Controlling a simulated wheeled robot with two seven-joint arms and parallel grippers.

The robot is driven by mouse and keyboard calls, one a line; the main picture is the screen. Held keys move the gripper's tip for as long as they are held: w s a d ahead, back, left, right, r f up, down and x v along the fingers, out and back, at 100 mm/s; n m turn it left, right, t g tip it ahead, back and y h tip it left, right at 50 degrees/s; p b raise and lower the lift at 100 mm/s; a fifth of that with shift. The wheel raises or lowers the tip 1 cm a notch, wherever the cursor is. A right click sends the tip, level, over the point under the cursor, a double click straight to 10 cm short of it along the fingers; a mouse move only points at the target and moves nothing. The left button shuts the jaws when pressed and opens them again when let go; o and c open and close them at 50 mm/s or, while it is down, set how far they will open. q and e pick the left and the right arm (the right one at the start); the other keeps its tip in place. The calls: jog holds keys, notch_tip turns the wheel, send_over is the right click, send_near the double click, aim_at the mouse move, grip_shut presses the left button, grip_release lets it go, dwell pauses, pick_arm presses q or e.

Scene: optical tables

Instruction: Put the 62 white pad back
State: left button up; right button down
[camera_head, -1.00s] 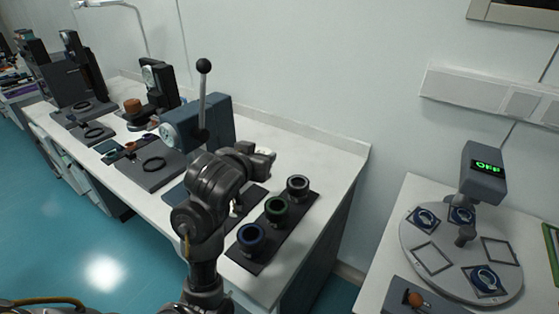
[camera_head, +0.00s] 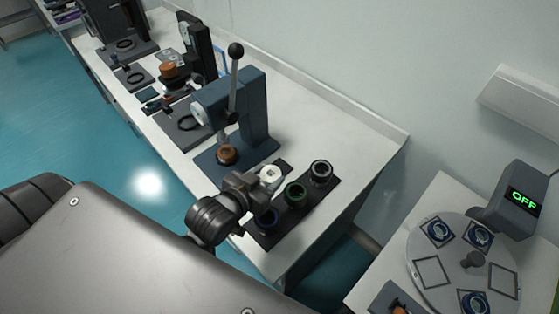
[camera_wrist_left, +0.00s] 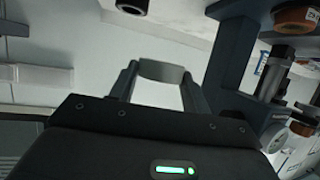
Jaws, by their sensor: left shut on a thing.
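In the left wrist view the pad (camera_wrist_left: 161,71) spans the gap between both fingertips of the gripper (camera_wrist_left: 158,80). In the head view it appears over or beside the dark holder strip near the press; its height above the table I cannot tell. Any number on the pad is not readable. My right gripper is not seen.
A lever press (camera_head: 254,110) with a brown piece (camera_head: 227,154) stands behind. A round turntable (camera_head: 447,261) is at right.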

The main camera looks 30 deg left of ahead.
pick_arm(q)
jog(key=shift+w+f, duration=0.1)
jog(key=w+a+f+b, duration=0.1)
jog(key=w+f+b, duration=0.1)
jog(key=w+f, duration=0.1)
jog(key=w+a+f+b, duration=0.1)
jog(key=w+f+b, duration=0.1)
jog(key=w+b, duration=0.1)
jog(key=w+a+f+b, duration=0.2)
jog(key=w+f+b, duration=0.1)
jog(key=w, duration=0.2)
jog(key=shift+w+f, duration=0.3)
jog(key=shift+w, duration=0.05)
jog(key=shift+w+a+f+b, duration=0.1)
jog(key=shift+w+f+b, duration=0.05)
jog(key=shift+w+b, duration=0.2)
jog(key=shift+f, duration=0.1)
jog(key=shift+w+a+f+b, duration=0.15)
jog(key=shift+f+b, duration=0.2)
jog(key=shift+b, duration=0.2)
jog(key=f+b, duration=0.3)
jog(key=b, duration=0.1)
jog(key=shift+w+f, duration=0.2)
jog(key=shift+r, duration=0.2)
